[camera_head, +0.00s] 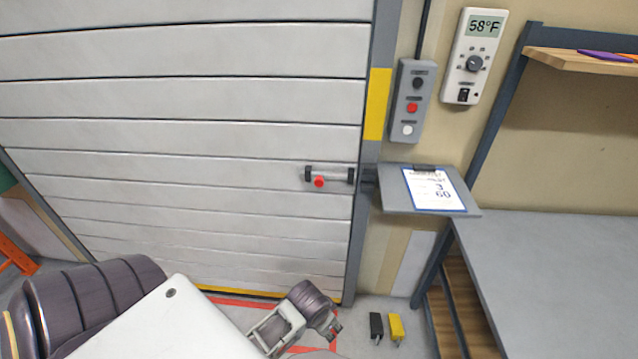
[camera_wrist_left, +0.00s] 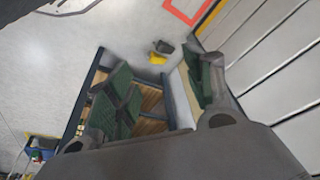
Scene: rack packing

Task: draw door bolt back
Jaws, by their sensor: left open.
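The door bolt (camera_head: 342,174) is a short horizontal bar between two black brackets at the right edge of the grey slatted door (camera_head: 200,100). Its red knob (camera_head: 319,182) hangs toward the bar's left end. Whether the bar reaches into the dark piece on the frame is too small to tell. My left gripper (camera_head: 331,328) is low in the head view, well below the bolt and apart from it. In the left wrist view its green-padded fingers (camera_wrist_left: 160,90) are spread with nothing between them. The bolt is not in the wrist view. My right gripper is in neither view.
A clipboard shelf (camera_head: 455,210) juts out right of the bolt. A button box (camera_head: 410,105) and a thermostat (camera_head: 475,55) are on the wall above. A grey workbench (camera_head: 560,270) stands at right. Black (camera_head: 376,328) and yellow (camera_head: 396,328) items are on the floor.

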